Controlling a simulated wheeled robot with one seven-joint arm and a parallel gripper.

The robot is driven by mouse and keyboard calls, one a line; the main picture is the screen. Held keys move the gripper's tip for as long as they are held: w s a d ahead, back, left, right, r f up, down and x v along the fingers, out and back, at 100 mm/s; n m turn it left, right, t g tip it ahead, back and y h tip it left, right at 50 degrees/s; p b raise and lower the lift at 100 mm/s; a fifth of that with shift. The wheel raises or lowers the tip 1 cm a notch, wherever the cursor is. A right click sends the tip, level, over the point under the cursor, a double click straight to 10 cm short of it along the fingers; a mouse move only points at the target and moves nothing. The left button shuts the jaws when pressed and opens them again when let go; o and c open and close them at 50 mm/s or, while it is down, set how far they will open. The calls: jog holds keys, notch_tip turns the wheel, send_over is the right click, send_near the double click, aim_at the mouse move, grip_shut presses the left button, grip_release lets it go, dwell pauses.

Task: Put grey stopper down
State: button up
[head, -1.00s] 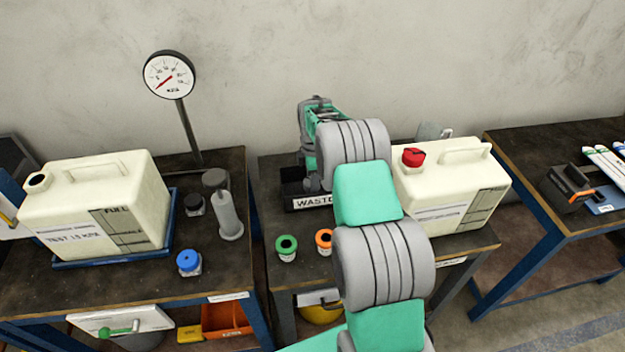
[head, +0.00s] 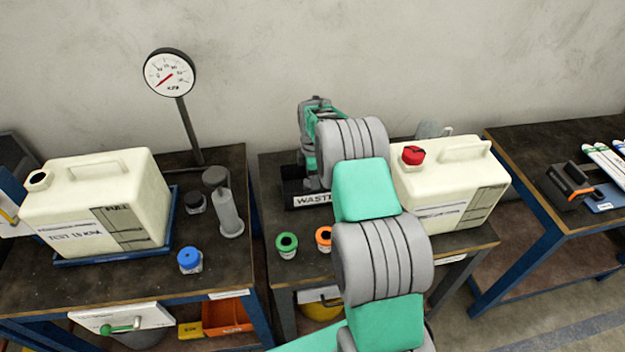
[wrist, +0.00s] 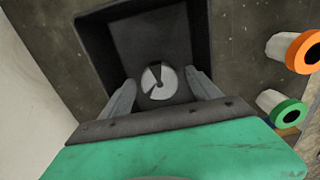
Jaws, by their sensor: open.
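The grey stopper (wrist: 158,81) shows in the wrist view as a round piece with a pale, partly dark face, inside or just over the dark waste tray (wrist: 92,42). My gripper (wrist: 158,88) is open, with one finger on each side of the stopper. I cannot tell whether the fingers touch it or how far it is above the tray floor. In the head view the waste tray (head: 292,200) stands at the back left of the middle table, and my arm hides its right part and the stopper.
A green-ringed cap (head: 287,245) and an orange-ringed cap (head: 324,238) stand in front of the tray. A white jug with a red cap (head: 455,190) is at right. On the left table are another white jug (head: 95,205), a gauge (head: 169,73) and a blue-capped jar (head: 190,260).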

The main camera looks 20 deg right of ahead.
notch_tip(320, 180, up, 12)
jog(key=b, duration=0.2)
jog(key=s+a+r+m+t, duration=0.2)
jog(key=s+a+r+m, duration=0.5)
jog(key=s+r, duration=0.3)
jog(key=s+a+f+m, duration=0.1)
jog(key=s+a+m, duration=0.1)
jog(key=s, duration=0.4)
jog(key=s+a+f+m+t, duration=0.1)
jog(key=s+m, duration=0.2)
jog(key=s, duration=0.3)
jog(key=s+a+f+m, duration=0.1)
jog(key=s+a+m, duration=0.1)
jog(key=s, duration=0.4)
jog(key=shift+s+a+f+m, duration=0.3)
jog(key=shift+m, duration=0.5)
